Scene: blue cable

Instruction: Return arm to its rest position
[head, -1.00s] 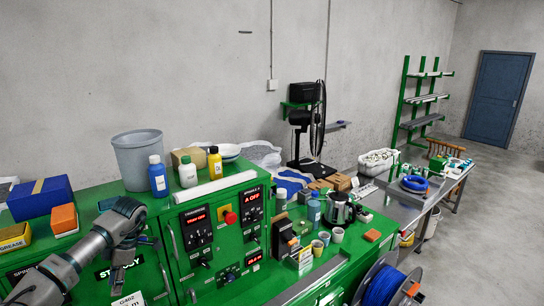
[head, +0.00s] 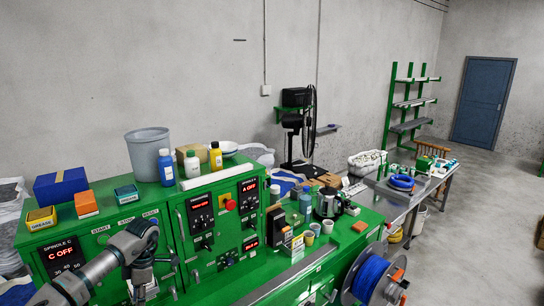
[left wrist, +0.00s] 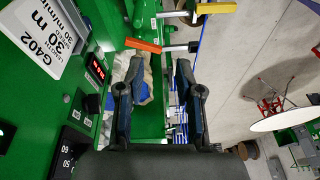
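My left arm enters the head view from the lower left, and its gripper (head: 140,288) hangs in front of the green control cabinet (head: 222,252). In the left wrist view the two dark fingers of the left gripper (left wrist: 154,95) stand apart with nothing between them, so it is open. A green panel and a pale cloth-like thing show beyond the fingers. A coil of blue cable (head: 402,182) lies on the metal table at right. A reel wound with blue cable (head: 368,280) stands at the lower right. My right arm is not in view.
The cabinet top holds a grey bucket (head: 146,156), several bottles, a dark blue box (head: 61,187) and small boxes. In the left wrist view an orange lever (left wrist: 143,45) is near the fingers. Open floor lies at right.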

